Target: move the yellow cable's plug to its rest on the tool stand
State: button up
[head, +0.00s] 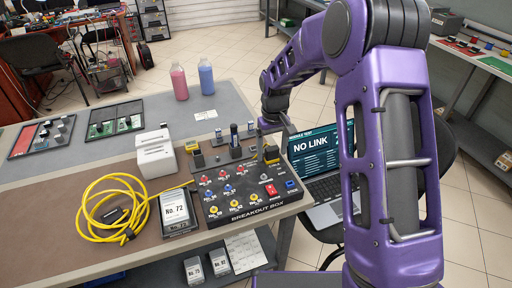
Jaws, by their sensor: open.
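The yellow cable (84,211) lies in loose loops on the brown mat at the left, with a strand running to the grey box marked No. 72 (174,212). A small dark-and-yellow piece (271,154), possibly a plug, stands at the back right of the breakout box (240,196); I cannot tell whether it belongs to this cable. My gripper (270,130) is open just above that piece, small and partly hidden, and I cannot tell whether they touch. Upright dark holders (235,142), possibly the tool stand, stand behind the breakout box, left of my gripper.
A white label printer (155,153) stands behind the cable. A laptop (325,180) reading NO LINK is right of the breakout box. Pink (179,82) and blue (206,79) bottles stand at the back. The grey tabletop between bottles and holders is mostly clear.

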aim_at(272, 148)
grip_shut()
dwell(0.3)
jog(key=shift+r, duration=0.2)
jog(key=shift+r+p, duration=1.95)
jog(key=shift+r, duration=0.9)
